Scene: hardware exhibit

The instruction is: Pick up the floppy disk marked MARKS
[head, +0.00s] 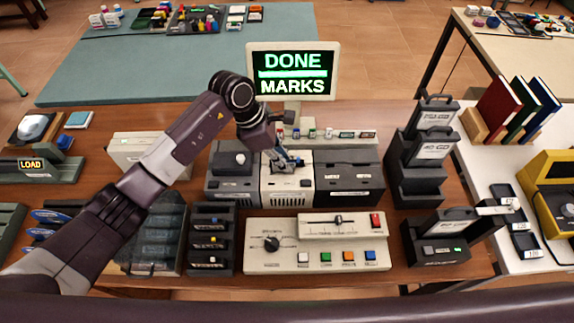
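No floppy disk with a readable MARKS label shows. The word MARKS shows only on the monitor (293,72), under the word DONE. My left gripper (284,160) points down over the pale middle drive unit (287,190), between two dark units (233,165) (349,178). Its fingers are small and dark here, so I cannot tell whether they are open or shut, or whether a disk is between them.
A control panel (318,259) with a knob, slider and coloured buttons stands in front of the drives. A dark rack (212,262) and a translucent bin (152,265) stand left of it. Dark stepped holders (418,185) stand at right. A LOAD sign (33,166) is at far left.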

